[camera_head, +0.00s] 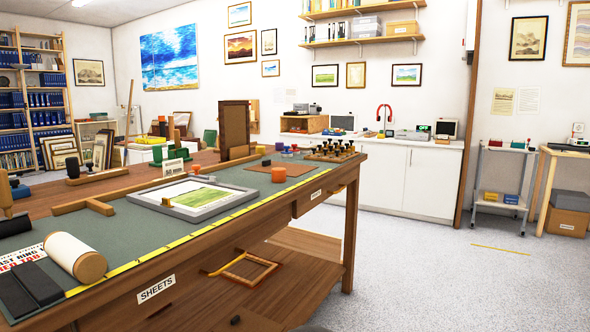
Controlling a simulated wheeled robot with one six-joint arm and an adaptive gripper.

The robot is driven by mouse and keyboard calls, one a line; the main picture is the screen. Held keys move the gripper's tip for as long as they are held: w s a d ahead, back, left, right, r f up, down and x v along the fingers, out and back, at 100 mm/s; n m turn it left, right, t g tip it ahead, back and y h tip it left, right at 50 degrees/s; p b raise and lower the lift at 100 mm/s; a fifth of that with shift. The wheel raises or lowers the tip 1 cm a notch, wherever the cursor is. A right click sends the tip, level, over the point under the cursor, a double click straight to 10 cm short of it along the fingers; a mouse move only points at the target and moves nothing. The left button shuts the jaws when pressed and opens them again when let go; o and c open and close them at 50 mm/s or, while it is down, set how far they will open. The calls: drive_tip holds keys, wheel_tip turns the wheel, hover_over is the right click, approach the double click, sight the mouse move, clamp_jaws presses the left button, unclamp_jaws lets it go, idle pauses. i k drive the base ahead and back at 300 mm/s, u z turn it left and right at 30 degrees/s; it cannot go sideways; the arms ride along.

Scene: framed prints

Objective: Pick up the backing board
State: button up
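A flat, thin reddish-brown board (278,172) lies on the green mat of the long wooden workbench (190,243), toward its far end. A grey frame (232,206) with a green landscape print lies nearer on the mat, apart from the flat board. My gripper is not in view.
A rack of dark-knobbed tools (333,151) stands right of the board at the bench's far corner. Small coloured pots (287,150) sit behind it. A white roll (75,256) and dark bars lie at the near left. Open grey floor (430,270) lies right of the bench.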

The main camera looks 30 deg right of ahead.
sight(294, 171)
drive_tip(key=z, duration=2.25)
drive_tip(key=i, duration=1.5)
drive_tip(key=u, duration=2.3)
